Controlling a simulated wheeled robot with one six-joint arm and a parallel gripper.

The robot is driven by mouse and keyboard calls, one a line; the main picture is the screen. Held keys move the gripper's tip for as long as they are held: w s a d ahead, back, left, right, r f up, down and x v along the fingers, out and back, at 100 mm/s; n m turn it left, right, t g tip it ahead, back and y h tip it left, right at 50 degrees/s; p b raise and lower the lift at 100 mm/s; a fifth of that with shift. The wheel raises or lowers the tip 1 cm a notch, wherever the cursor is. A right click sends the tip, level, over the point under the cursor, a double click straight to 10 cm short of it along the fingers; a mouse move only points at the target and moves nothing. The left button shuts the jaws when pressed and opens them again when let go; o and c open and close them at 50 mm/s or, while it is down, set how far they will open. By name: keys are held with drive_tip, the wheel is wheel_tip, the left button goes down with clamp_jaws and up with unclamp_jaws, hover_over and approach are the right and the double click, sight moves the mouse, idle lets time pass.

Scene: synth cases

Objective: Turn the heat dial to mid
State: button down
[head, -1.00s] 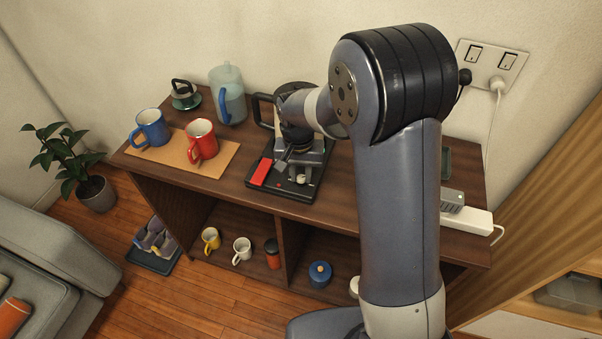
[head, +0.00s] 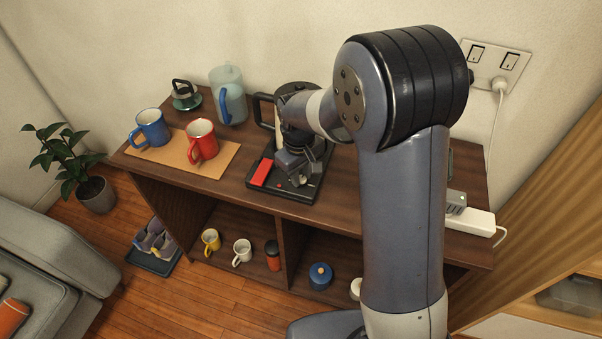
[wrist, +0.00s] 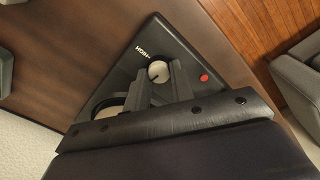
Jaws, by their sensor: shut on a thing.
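In the head view my gripper (head: 296,172) reaches down over the front of the base. The dial's exact setting is hard to tell, since the fingers hide part of it.
A red block-like part (head: 261,173) sits left of the dial on the base, and a black-handled vessel (head: 264,112) stands behind. Red (head: 202,140) and blue (head: 151,128) mugs stand on a tan mat to the left. A white power strip (head: 470,221) lies to the right.

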drive_tip(key=shift+n, duration=0.5)
drive_tip(key=c, duration=1.2)
unclamp_jaws()
drive_tip(key=shift+c, duration=0.2)
wheel_tip(320, 180, up, 11)
drive_tip(key=shift+s+a, duration=0.15)
drive_tip(key=shift+f, duration=0.15)
wheel_tip(320, 180, down, 11)
drive_tip(key=shift+r, duration=0.1)
